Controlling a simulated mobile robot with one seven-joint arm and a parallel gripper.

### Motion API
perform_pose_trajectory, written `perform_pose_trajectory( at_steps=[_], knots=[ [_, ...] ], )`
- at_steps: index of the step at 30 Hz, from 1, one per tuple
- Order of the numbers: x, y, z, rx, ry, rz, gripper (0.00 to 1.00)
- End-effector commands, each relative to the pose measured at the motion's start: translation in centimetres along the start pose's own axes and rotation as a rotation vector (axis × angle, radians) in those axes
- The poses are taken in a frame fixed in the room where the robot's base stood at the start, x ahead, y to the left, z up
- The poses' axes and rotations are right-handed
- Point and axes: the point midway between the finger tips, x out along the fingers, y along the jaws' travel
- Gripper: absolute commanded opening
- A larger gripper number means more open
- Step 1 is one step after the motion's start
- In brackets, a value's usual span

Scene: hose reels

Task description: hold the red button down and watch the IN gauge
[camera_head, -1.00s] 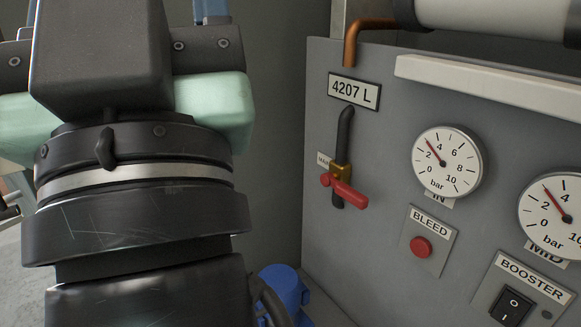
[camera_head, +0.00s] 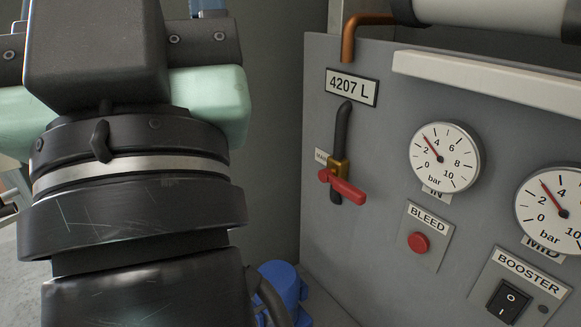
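The red button (camera_head: 418,243) sits on a small plate marked BLEED on the grey panel. Nothing touches it. The IN gauge (camera_head: 444,158) is above it, a white round dial in bar. Its red needle points up and left, between 2 and 4, at about 3. My arm fills the left side of the view, apart from the panel. My gripper's fingers are not clearly visible, so its fingertips and their state cannot be seen.
A red-handled valve (camera_head: 343,186) on a dark pipe is left of the gauge. The MID gauge (camera_head: 556,211) and a black BOOSTER switch (camera_head: 509,300) are to the right. A white ledge (camera_head: 490,82) juts out above the gauges. A blue object (camera_head: 282,290) stands low beside the panel.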

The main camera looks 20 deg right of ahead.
Motion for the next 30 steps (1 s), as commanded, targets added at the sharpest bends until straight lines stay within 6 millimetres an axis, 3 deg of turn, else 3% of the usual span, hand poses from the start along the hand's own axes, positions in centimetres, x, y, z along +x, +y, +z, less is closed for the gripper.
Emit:
perform_pose_trajectory(
  at_steps=[7, 15, 18, 30],
  knots=[
    [0.00, 0.00, 0.00, 0.000, 0.000, 0.000, 0.60],
    [0.00, 0.00, 0.00, 0.000, 0.000, 0.000, 0.13],
    [0.00, 0.00, 0.00, 0.000, 0.000, 0.000, 0.00],
    [0.00, 0.00, 0.00, 0.000, 0.000, 0.000, 0.00]
  ],
)
